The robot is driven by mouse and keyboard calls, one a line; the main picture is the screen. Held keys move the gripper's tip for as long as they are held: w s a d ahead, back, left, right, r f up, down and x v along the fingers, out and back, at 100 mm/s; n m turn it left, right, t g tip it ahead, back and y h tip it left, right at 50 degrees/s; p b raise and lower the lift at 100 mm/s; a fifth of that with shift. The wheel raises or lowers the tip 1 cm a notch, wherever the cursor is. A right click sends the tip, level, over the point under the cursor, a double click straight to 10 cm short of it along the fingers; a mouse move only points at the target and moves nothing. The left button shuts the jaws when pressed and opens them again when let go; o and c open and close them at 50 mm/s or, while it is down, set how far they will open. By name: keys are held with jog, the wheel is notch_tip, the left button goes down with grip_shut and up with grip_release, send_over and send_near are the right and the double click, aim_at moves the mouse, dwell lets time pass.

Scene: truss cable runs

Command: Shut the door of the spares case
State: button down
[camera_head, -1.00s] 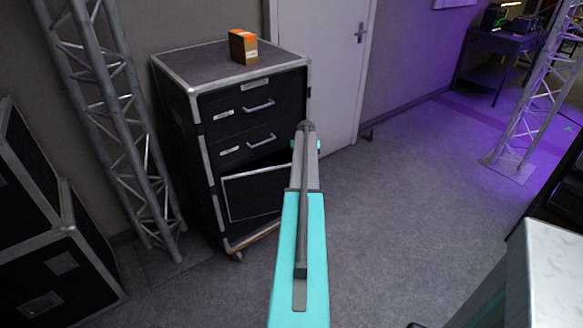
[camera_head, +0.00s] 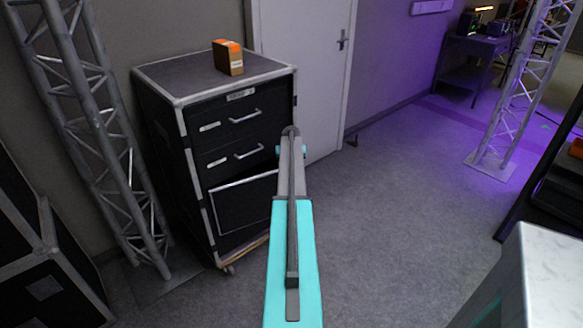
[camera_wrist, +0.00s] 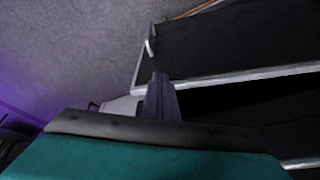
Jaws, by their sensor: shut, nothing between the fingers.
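The spares case (camera_head: 160,100) is a tall black case with silver edging, left of centre in the head view. Its door (camera_head: 245,205), a silver-rimmed black panel low on the front, stands partly open. A dark gap shows above its upper rim. My arm hides its right end. In the wrist view a silver-edged black panel (camera_wrist: 230,45), apparently the door, fills the upper right, beside a dark opening. My gripper (camera_wrist: 160,80) is shut and empty, its tips near that panel's silver edge. I cannot tell whether they touch.
An orange-and-brown box (camera_head: 228,58) sits on the case. Two drawers with handles are above the door. A truss tower (camera_head: 95,130) stands left, with black cases (camera_head: 40,250) in front. A white door (camera_head: 320,70) is behind. Grey floor (camera_head: 400,220) is clear to the right.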

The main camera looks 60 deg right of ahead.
jog(key=s+a+r+b, duration=0.2)
jog(key=s+a+r, duration=0.1)
jog(key=s+r, duration=0.4)
jog(key=shift+w+v, duration=0.25)
jog(key=shift+v, duration=0.95)
jog(key=shift+w, duration=0.1)
